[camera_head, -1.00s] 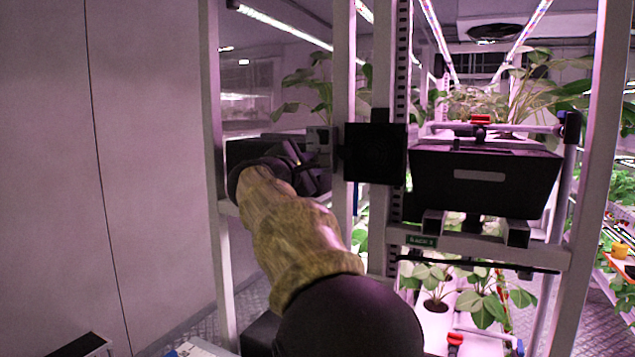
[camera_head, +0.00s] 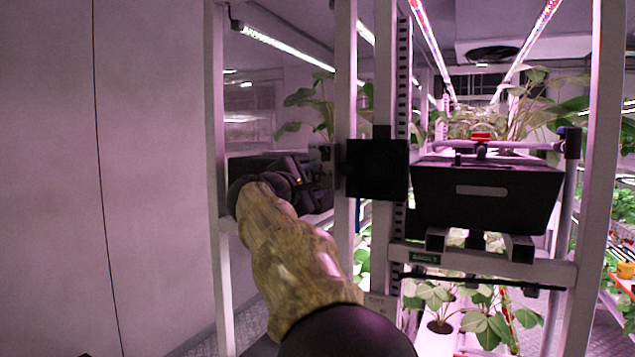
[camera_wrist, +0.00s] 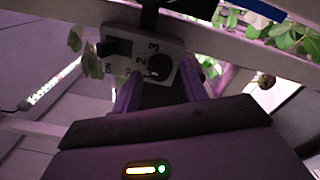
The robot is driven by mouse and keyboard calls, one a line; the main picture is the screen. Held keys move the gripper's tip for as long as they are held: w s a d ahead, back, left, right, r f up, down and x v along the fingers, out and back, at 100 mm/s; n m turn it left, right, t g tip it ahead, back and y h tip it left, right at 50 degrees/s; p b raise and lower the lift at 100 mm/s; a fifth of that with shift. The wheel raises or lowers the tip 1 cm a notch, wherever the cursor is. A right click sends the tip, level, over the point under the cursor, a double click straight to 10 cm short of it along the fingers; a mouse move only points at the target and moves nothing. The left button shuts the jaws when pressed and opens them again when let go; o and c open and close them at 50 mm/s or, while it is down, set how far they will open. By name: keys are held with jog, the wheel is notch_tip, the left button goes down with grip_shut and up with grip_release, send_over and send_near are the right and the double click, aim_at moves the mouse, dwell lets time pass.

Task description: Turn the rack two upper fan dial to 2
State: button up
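In the wrist view a pale control plate (camera_wrist: 122,55) carries a round black dial knob (camera_wrist: 160,67), with the numerals 2 and 3 beside it. A black switch (camera_wrist: 115,47) sits at its left, near small "ON" lettering. Where the knob points is too dark to tell. My gripper (camera_wrist: 161,88) is open, its two fingers apart just in front of the plate, either side of the knob's lower part; contact cannot be told. In the head view my gripper (camera_head: 318,186) is at the rack post, below the small pale plate (camera_head: 322,153), partly hiding it.
A square black fan (camera_head: 376,170) is on the rack post right of my gripper. A black bin (camera_head: 485,199) stands on the rack to its right. Leafy plants (camera_head: 488,322) grow below. A plain wall fills the left.

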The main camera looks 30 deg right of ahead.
jog(key=shift+d, duration=0.1)
jog(key=shift+s, duration=0.1)
jog(key=b+v, duration=0.5)
jog(key=v, duration=1.2)
jog(key=shift+b, duration=0.3)
